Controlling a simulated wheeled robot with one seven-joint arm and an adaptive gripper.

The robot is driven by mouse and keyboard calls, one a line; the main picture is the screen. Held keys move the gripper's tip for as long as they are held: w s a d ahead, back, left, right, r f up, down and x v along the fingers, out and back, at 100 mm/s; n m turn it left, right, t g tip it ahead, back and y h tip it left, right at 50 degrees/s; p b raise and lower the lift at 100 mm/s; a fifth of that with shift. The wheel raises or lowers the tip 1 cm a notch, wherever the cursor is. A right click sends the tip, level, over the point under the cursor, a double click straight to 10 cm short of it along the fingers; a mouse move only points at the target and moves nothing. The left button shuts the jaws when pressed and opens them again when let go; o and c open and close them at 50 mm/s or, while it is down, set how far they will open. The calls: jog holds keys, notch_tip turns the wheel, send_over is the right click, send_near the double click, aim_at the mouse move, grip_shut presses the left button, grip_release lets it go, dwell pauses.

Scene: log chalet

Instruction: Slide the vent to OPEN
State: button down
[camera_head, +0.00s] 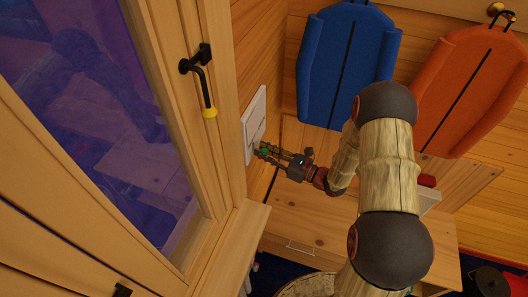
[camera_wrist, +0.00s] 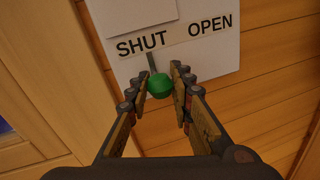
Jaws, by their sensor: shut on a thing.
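The vent is a white panel (camera_wrist: 214,57) on the wooden wall, with a label strip reading SHUT on the left and OPEN on the right. It also shows edge-on in the head view (camera_head: 255,118). A green knob (camera_wrist: 160,86) on a thin grey stem stands below the strip, near the right end of the word SHUT. My gripper (camera_wrist: 160,81) has one finger on each side of the knob and is shut on it. In the head view my gripper (camera_head: 263,151) reaches the lower part of the panel, and the knob there is small and partly hidden.
A window frame with a black, yellow-tipped handle (camera_head: 206,88) stands left of the vent. A blue padded sled-like thing (camera_head: 345,60) and an orange one (camera_head: 470,90) hang on the back wall. A wooden cabinet (camera_head: 315,225) lies below my arm.

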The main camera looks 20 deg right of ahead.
jog(key=w+d, duration=0.1)
jog(key=w, duration=0.1)
jog(key=w+d+b, duration=0.1)
jog(key=w+d, duration=0.3)
jog(key=w, duration=0.1)
jog(key=c, duration=1.6)
grip_release()
jog(key=shift+o, duration=0.2)
jog(key=shift+s, duration=0.1)
jog(key=v, duration=1.2)
